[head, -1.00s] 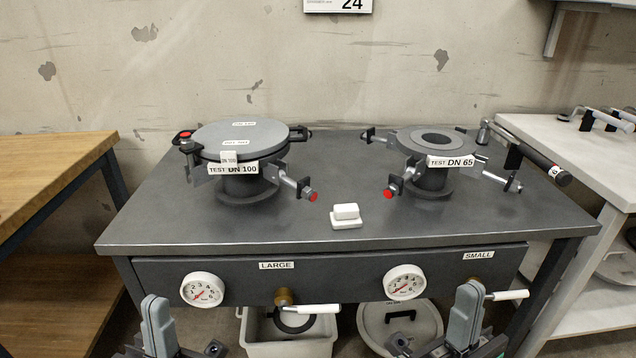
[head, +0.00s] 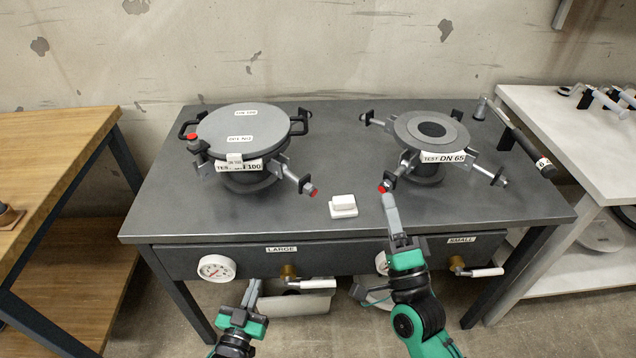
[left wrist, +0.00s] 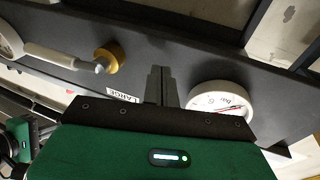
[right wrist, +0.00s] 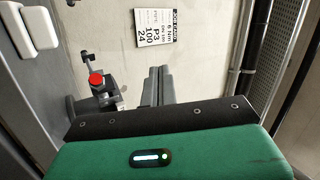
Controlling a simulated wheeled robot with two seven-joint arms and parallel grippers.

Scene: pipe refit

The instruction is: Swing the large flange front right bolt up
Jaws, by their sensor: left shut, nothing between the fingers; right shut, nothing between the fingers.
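The large flange (head: 240,133), marked DN 100, sits on the left of the bench under a round grey lid. Its front right bolt (head: 305,187) points outward and slightly down from the rim, clear of the lid, with a red tip. My right gripper (head: 388,204) is shut and empty over the bench's front edge, to the right of that bolt and just below the small flange's red-tipped front left bolt (head: 384,187). In the right wrist view a red-tipped bolt (right wrist: 96,80) shows left of the fingers; I cannot tell which.
The small flange (head: 430,140), marked DN 65, stands on the right. A white block (head: 343,206) lies between the flanges near the front. A wrench (head: 520,138) lies at the right edge. Gauges (head: 216,267) and valve handles (head: 310,284) stick out from the bench front.

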